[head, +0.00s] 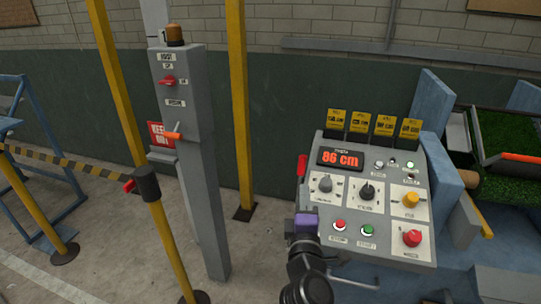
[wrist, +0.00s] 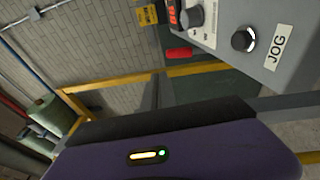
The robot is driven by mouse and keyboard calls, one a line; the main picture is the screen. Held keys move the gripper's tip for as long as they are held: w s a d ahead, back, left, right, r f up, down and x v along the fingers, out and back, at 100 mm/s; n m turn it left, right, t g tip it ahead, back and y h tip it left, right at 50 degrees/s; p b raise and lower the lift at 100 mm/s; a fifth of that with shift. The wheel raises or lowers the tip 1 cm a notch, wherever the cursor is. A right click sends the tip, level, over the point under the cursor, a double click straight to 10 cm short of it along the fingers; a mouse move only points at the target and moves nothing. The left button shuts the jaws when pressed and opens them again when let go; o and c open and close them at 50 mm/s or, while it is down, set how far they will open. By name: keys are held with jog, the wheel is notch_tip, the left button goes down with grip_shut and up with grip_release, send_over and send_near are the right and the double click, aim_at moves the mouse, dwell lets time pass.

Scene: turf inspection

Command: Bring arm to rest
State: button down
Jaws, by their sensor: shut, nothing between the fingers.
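My gripper (head: 304,222) is at the lower middle of the head view, in front of the lower left part of the grey control panel (head: 377,268). Its purple body shows, and its fingers are hard to make out; it is shut and empty. In the wrist view the purple and black gripper body (wrist: 180,150) fills the bottom, with a small lit strip on it. My arm hides part of the panel's lower left edge. I cannot tell how close the gripper is to the panel face.
The panel carries a display (head: 340,159) reading 86 cm, knobs, a red button (head: 412,238) and a red lever (head: 302,165) on its left side. A grey post (head: 205,190) with an orange-tipped lever (head: 174,135) and yellow poles stand left. Green turf (head: 500,135) lies right.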

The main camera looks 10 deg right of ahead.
jog(key=s+a+f+m+t+y, duration=0.1)
jog(key=s+a+f+m+y, duration=0.2)
jog(key=s, duration=0.5)
jog(key=s+a+f+m+y, duration=0.1)
jog(key=s+a+m+y, duration=0.2)
jog(key=s, duration=0.5)
jog(key=s+d+f+m+g, duration=0.1)
jog(key=s+m, duration=0.3)
jog(key=s, duration=1.1)
jog(key=s+d+f+m+g, duration=0.2)
jog(key=s+d+m+g, duration=0.1)
jog(key=s, duration=1.3)
jog(key=shift+s+d+m, duration=0.15)
jog(key=shift+d+m, duration=0.45)
jog(key=shift+m, duration=0.2)
jog(key=shift+f, duration=0.1)
